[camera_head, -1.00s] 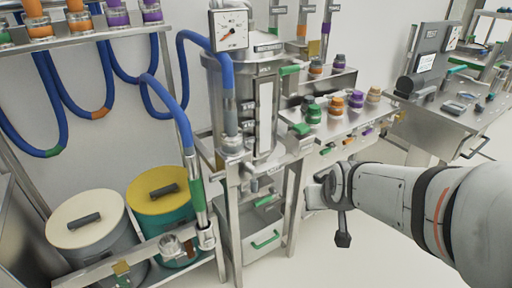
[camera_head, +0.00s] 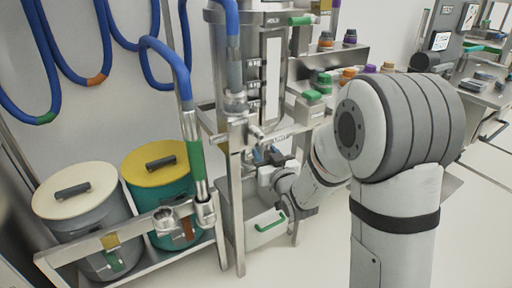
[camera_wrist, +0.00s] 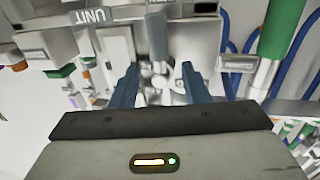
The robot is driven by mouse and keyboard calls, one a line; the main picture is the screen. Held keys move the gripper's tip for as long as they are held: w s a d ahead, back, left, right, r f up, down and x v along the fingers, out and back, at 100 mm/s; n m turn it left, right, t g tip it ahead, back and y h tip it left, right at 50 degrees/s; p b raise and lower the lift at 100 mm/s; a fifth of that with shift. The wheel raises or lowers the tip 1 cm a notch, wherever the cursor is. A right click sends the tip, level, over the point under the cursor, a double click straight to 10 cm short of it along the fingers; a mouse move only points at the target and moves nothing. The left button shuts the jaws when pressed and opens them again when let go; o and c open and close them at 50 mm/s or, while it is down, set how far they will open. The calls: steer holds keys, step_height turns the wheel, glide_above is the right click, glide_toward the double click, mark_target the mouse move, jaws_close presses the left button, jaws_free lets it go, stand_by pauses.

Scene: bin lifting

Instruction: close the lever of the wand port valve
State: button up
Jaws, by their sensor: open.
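My gripper (camera_head: 268,157) is under the top plate of the central steel stand, with its two blue fingers pointing in toward the fittings there. In the wrist view its fingers (camera_wrist: 160,82) are apart with a gap between them. A small bright metal fitting with a round end (camera_wrist: 164,86) shows in that gap; it looks like the valve and lever, but I cannot tell the lever's angle or whether the fingers touch it. In the head view, metal port fittings (camera_head: 254,134) sit at the front of the stand, just above my gripper.
The green-banded wand (camera_head: 196,160) stands in a holder left of the stand. Yellow-lidded (camera_head: 154,158) and cream-lidded (camera_head: 75,190) drums are further left. A bin with a green handle (camera_head: 268,224) sits below my gripper. Blue hoses (camera_head: 150,45) hang behind.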

mark_target(261, 146)
steer(key=shift+x, duration=2.75)
steer(key=shift+c, duration=0.5)
jaws_close()
